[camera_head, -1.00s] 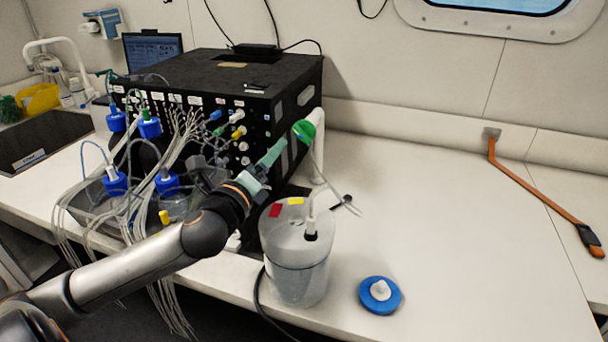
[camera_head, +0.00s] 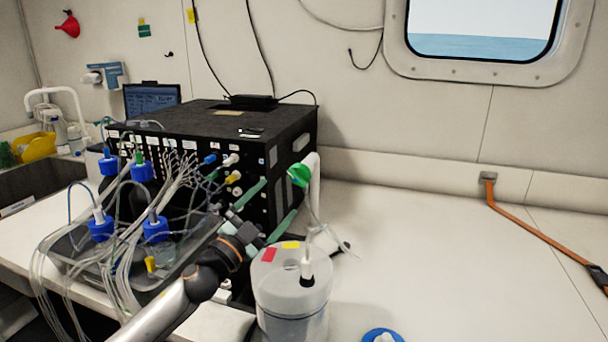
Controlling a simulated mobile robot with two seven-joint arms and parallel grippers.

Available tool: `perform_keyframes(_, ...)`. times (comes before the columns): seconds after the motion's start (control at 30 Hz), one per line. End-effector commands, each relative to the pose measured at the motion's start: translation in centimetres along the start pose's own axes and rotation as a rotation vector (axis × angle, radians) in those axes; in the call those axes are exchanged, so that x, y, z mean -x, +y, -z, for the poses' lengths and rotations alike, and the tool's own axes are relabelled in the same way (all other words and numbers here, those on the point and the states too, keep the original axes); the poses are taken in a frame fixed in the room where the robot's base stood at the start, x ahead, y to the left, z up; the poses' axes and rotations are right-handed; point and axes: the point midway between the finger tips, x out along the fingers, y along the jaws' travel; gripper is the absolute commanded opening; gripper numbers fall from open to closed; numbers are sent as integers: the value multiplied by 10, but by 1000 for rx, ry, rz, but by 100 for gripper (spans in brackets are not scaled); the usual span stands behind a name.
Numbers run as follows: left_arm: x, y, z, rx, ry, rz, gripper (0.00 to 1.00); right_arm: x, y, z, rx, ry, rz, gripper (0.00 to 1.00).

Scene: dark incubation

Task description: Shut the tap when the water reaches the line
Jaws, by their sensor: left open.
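The tap (camera_head: 299,175) has a green handle and sits by a white upright pipe at the right front corner of the black box. A clear tube hangs below it. A translucent round vessel (camera_head: 290,288) with red and yellow labels stands below, a white fitting in its lid. A faint level or band shows low on its wall; I cannot tell water from marked line. My left gripper (camera_head: 280,197) has its two green fingers spread apart, empty, just below and left of the tap, in front of the box. My right gripper is not in view.
The black box (camera_head: 225,118) carries many ports and thin tubes. Blue-capped bottles in a grey tray (camera_head: 75,268) crowd the left. A blue cap (camera_head: 382,336) lies on the counter at the lower edge. The counter (camera_head: 430,250) to the right is mostly clear.

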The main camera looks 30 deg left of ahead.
Motion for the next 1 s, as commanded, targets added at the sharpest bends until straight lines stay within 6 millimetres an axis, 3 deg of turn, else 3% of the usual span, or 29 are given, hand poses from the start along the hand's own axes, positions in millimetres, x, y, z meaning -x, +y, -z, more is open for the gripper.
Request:
perform_keyframes(0.17, -12, -1, 1, 9, 3, 1, 100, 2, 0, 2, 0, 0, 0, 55)
perform_keyframes(0.8, -102, -1, 2, 7, 2, 1, 100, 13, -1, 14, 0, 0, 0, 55)
perform_keyframes(1.0, -119, 0, 0, 8, 1, 0, 100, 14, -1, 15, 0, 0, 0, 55)
